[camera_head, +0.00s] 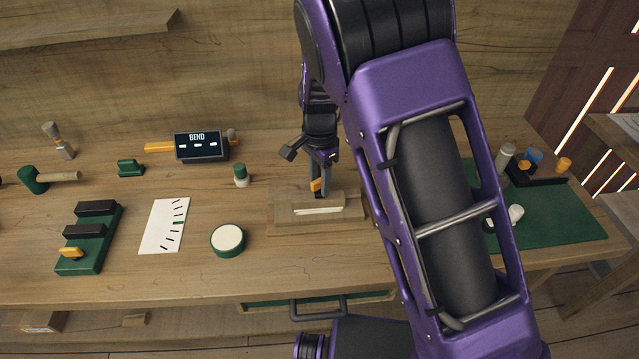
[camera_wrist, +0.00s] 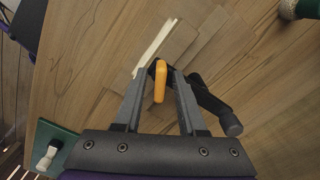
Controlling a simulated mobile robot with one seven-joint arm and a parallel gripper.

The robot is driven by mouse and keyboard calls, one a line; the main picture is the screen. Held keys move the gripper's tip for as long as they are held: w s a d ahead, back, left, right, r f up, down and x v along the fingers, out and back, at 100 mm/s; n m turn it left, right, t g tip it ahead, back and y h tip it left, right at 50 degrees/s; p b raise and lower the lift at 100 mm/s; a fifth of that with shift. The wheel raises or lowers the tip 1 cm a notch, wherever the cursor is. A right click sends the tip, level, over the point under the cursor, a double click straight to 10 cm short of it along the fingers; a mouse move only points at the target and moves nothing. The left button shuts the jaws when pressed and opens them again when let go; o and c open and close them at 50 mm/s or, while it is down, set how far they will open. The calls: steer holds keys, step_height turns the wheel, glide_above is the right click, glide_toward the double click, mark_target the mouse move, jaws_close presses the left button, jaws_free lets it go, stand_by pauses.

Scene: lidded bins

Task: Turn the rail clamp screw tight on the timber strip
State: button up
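The pale timber strip (camera_head: 318,210) lies on a wooden block (camera_head: 345,203) on the bench; the strip (camera_wrist: 156,46) also shows in the wrist view. An orange handle (camera_wrist: 160,82), seemingly the clamp's screw handle, stands between the fingers of my gripper (camera_wrist: 160,72), with a visible gap on both sides. A black bar with a knobbed end (camera_wrist: 215,106) sits behind and to the right of the fingers. In the head view, my gripper (camera_head: 319,178) points down over the strip, with the orange handle (camera_head: 316,186) low between its fingers. The clamp's jaw contact is hidden.
A round green-rimmed dial (camera_head: 228,240), a marked white card (camera_head: 163,225), a display reading BEND (camera_head: 200,146) and a small green-and-white bottle (camera_head: 241,175) stand to the left. A green mat (camera_head: 560,225) with small items lies right. My arm hides the bench between.

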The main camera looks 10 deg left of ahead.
mark_target(319, 179)
steer(key=shift+r, duration=2.55)
steer(key=shift+c, duration=0.4)
steer(key=shift+w+d, duration=0.1)
